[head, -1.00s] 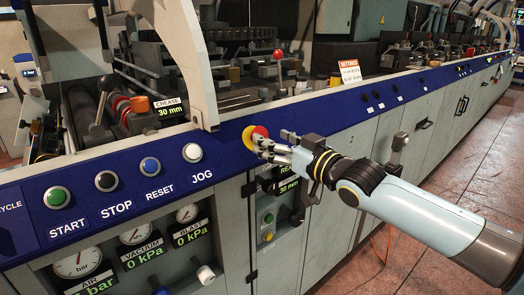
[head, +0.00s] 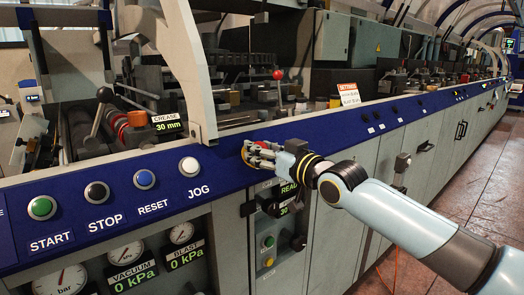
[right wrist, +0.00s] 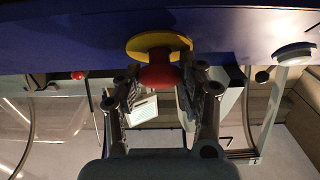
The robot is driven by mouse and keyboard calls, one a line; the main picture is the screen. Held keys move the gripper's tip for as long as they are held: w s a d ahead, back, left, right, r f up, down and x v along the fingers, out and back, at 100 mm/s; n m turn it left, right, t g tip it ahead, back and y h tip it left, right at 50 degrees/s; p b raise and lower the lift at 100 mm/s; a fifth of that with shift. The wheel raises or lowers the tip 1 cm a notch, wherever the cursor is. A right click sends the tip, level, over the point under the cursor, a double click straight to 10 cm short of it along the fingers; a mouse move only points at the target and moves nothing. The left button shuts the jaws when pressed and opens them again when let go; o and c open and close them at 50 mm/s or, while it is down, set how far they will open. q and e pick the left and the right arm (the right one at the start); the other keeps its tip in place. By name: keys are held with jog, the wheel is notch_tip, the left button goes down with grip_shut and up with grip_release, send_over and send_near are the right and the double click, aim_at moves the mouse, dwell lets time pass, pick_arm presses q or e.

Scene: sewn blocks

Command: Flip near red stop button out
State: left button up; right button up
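The near red stop button shows in the right wrist view as a red knob (right wrist: 158,77) on a yellow disc (right wrist: 158,45), mounted on the blue panel. In the head view only the edge of its yellow disc (head: 246,156) shows clearly; my right gripper hides most of the rest. My right gripper (head: 264,155) is at the button. In the right wrist view its two fingers (right wrist: 166,80) stand apart on either side of the red knob. Some gap shows on the right; contact on the left is unclear. My left gripper is not in view.
Green START (head: 42,208), black STOP (head: 97,192), blue RESET (head: 144,179) and white JOG (head: 189,167) buttons sit left on the blue panel (head: 222,165). A grey curved guard post (head: 190,75) rises above it. Gauges and displays lie below.

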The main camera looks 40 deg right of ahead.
grip_shut()
jog(key=shift+s+r+p, duration=0.2)
jog(key=shift+r+p, duration=0.15)
jog(key=shift+p, duration=0.1)
jog(key=shift+s, duration=0.3)
jog(key=o, duration=0.7)
grip_release()
jog(key=shift+s, duration=0.1)
jog(key=shift+s+d, duration=0.15)
jog(key=shift+s, duration=1.8)
jog(key=shift+s+d, duration=0.2)
jog(key=shift+s, duration=1.8)
jog(key=shift+s+d, duration=0.15)
jog(key=shift+s, duration=1.8)
